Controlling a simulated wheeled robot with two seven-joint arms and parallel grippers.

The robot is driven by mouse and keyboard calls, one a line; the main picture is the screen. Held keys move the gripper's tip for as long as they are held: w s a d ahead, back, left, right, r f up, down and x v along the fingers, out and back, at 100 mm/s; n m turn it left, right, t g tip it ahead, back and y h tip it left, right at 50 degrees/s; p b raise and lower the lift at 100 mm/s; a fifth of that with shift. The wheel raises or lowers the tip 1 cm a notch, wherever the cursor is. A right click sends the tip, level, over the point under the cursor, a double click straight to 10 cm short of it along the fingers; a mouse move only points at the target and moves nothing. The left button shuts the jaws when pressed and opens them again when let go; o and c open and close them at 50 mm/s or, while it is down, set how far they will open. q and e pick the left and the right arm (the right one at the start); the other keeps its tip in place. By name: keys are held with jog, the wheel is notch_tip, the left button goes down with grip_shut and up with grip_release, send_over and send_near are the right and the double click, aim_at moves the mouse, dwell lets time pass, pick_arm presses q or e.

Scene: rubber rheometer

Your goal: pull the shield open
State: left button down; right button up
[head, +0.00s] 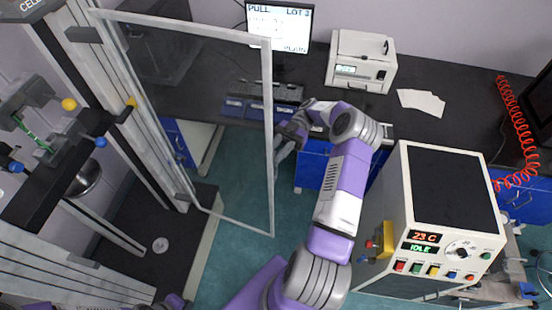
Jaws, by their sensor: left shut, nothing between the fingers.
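The shield is a clear panel in a pale metal frame (269,130), attached on its left to the tall machine at the left. It stands swung out from the machine, its free edge near the picture's middle. My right arm reaches up and bends back left, and my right gripper (281,152) is at that free edge, partly seen through the panel. Its fingers are small and partly hidden, so I cannot tell whether they hold the shield. My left gripper (178,302) shows only as a sliver at the bottom edge, away from the shield, shut and empty.
A dark bench (440,85) along the wall bears a monitor (279,28), a keyboard (268,91), a printer (361,60) and papers (421,102). A cream instrument (450,195) stands right of my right arm. Green floor (238,185) shows below the shield.

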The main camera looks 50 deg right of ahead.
notch_tip(320, 180, up, 3)
jog(key=shift+r+p, duration=0.15)
jog(key=shift+p, duration=0.2)
jog(key=shift+w, duration=0.1)
